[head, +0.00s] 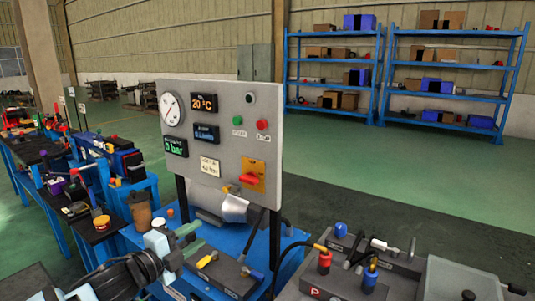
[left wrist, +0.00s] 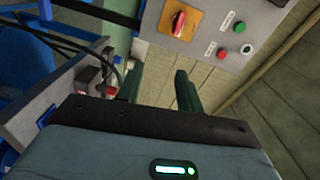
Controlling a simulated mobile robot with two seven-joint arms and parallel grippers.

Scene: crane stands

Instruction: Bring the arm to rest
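My left arm comes in from the lower left of the head view. My left gripper (head: 191,239) is in front of the blue stand (head: 228,240), below and left of the grey control panel (head: 215,100). Its two dark green fingers are apart with nothing between them, as the left wrist view (left wrist: 158,88) shows. The red rotary switch (head: 249,180) on its orange plate is up and right of the fingers; it also shows in the left wrist view (left wrist: 178,24). My right gripper is not in view.
A yellow-handled valve (head: 207,259) is close to the gripper. A brown cup (head: 141,212) stands to the left. A unit with red and blue fittings (head: 335,277) is at right. Blue shelves (head: 380,72) stand far back.

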